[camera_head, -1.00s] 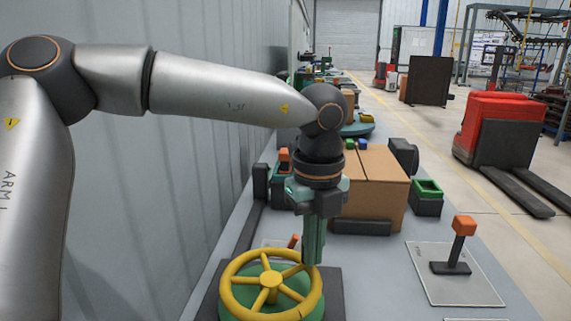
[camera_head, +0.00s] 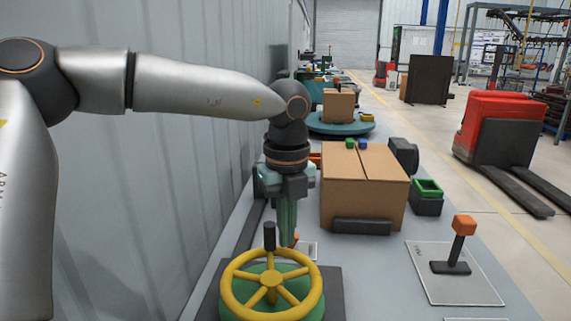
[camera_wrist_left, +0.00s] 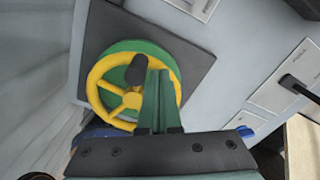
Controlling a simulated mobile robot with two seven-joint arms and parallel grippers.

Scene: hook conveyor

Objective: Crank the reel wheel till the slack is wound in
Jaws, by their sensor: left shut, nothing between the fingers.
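The yellow reel wheel (camera_head: 270,280) lies over a green drum (camera_head: 291,287) at the bottom of the head view. Its black upright crank handle (camera_head: 269,236) stands on the rim's far side. My left gripper (camera_head: 287,243) points down just right of the handle, shut and empty, near the rim's far edge. In the left wrist view the wheel (camera_wrist_left: 132,100) and handle (camera_wrist_left: 136,72) show left of the shut green fingers (camera_wrist_left: 158,73), which cover part of the wheel. I cannot tell whether the fingers touch the handle. My right gripper is out of view. No slack line is discernible.
A cardboard box (camera_head: 365,190) stands behind the wheel, to the right of my left gripper. An orange-topped lever (camera_head: 460,243) stands on a plate at right. A grey wall (camera_head: 150,190) runs along the left. The bench between wheel and lever plate is clear.

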